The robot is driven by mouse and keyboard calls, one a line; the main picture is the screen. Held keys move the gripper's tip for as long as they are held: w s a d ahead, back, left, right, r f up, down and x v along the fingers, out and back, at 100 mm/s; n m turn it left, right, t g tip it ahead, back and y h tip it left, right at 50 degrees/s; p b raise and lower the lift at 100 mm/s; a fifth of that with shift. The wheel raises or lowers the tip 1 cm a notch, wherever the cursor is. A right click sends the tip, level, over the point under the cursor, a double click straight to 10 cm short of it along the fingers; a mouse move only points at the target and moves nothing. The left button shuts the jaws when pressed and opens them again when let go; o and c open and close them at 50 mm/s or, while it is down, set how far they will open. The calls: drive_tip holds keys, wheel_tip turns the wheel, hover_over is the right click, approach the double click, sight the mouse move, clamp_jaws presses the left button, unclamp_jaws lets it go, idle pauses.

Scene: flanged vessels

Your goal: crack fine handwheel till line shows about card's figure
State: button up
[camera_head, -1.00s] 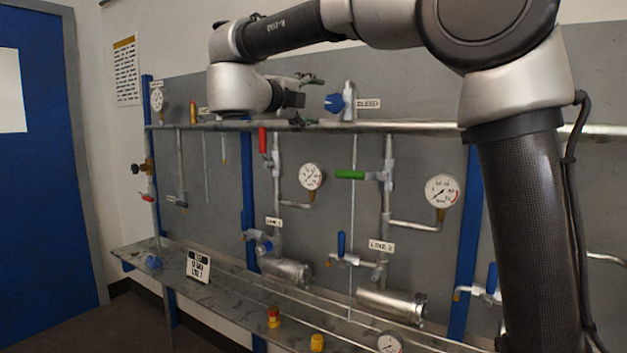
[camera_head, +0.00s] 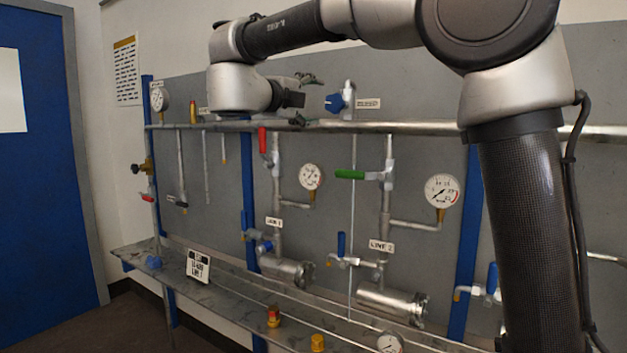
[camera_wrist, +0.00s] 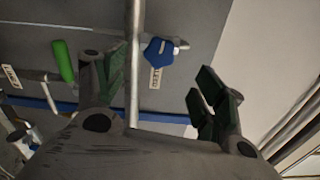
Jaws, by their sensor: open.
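A blue handwheel (camera_head: 334,103) sits on the upper pipe beside a tag that reads BLEED; it also shows in the wrist view (camera_wrist: 158,53). A smaller blue handwheel (camera_head: 265,247) is on the LINE 1 branch. No label marks either as the fine one. The card (camera_head: 198,267) stands on the shelf; its figure is too small to read surely. The LINE 1 gauge (camera_head: 312,177) and LINE 2 gauge (camera_head: 443,191) face me, their readings unclear. My gripper (camera_wrist: 160,92) is open and empty, apart from the BLEED handwheel, its fingers either side of a pipe in the picture.
A horizontal pipe (camera_head: 400,127) crosses the panel near my gripper. A red lever (camera_head: 263,140) and a green lever (camera_head: 350,174) stick out below it. The shelf (camera_head: 235,298) bears red and yellow fittings. A third gauge (camera_head: 159,99) is at far left.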

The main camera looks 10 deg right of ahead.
sight(332, 103)
drive_tip(key=shift+o, duration=0.2)
drive_tip(key=shift+d, duration=0.1)
drive_tip(key=w+d+n, duration=0.2)
drive_tip(key=d+n, duration=0.1)
drive_tip(key=n, duration=0.3)
drive_tip(key=w+d+n, duration=0.3)
drive_tip(key=n, duration=0.3)
drive_tip(key=w+d+n, duration=0.2)
drive_tip(key=w+n, duration=0.1)
drive_tip(key=n, duration=0.3)
drive_tip(key=shift+d, duration=0.4)
drive_tip(key=c, duration=1.1)
drive_tip(key=shift+o, duration=0.2)
